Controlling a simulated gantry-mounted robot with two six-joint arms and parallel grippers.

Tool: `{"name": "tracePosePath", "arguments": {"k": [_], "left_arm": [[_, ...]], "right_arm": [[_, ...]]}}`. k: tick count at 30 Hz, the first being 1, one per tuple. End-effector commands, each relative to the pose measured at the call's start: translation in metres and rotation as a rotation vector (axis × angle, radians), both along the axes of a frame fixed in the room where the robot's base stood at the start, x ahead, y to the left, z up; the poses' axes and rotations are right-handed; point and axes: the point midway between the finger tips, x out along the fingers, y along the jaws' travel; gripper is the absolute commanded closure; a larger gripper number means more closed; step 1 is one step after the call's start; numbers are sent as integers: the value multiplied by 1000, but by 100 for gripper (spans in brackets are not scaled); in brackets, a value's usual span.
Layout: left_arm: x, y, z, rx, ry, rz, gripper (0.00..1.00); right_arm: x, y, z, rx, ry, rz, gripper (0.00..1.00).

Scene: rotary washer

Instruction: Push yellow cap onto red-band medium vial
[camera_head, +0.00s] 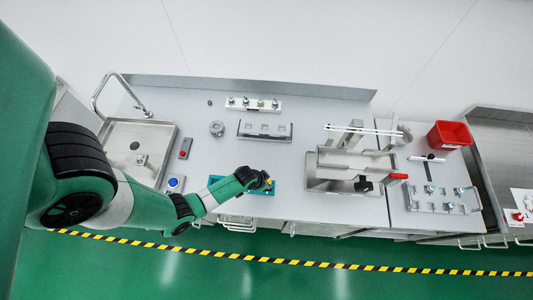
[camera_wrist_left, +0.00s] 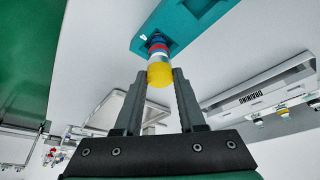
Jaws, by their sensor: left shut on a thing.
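My left gripper (camera_head: 264,181) is over the teal rack (camera_head: 262,191) at the front edge of the bench. In the left wrist view, the left gripper's fingers (camera_wrist_left: 160,74) are on both sides of the yellow cap (camera_wrist_left: 160,75) and shut on it. The red-band vial (camera_wrist_left: 157,47) stands in a slot of the teal rack, showing red and blue bands with a pale section by the cap. The cap lines up with the vial; whether it is seated or only touching cannot be told. My right gripper is not in view.
A metal rack with square openings (camera_head: 264,131) and a strip with several vials (camera_head: 254,104) stand behind. A sink (camera_head: 135,148) is at left; a metal machine (camera_head: 345,166) and red bin (camera_head: 449,135) are at right. The bench between is mostly clear.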

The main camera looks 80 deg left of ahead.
Motion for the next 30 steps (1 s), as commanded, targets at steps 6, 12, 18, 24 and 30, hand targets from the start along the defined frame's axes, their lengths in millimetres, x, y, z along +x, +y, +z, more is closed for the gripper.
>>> {"name": "tracePosePath", "arguments": {"k": [6,12,18,24,30], "left_arm": [[0,0,1,0,-1,0,100],[1,0,1,1,-2,0,36],[1,0,1,1,-2,0,26],[0,0,5,1,-3,0,26],[-11,-5,38,1,-3,0,26]], "right_arm": [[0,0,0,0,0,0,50],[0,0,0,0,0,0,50],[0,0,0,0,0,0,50],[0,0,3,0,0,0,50],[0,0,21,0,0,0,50]]}}
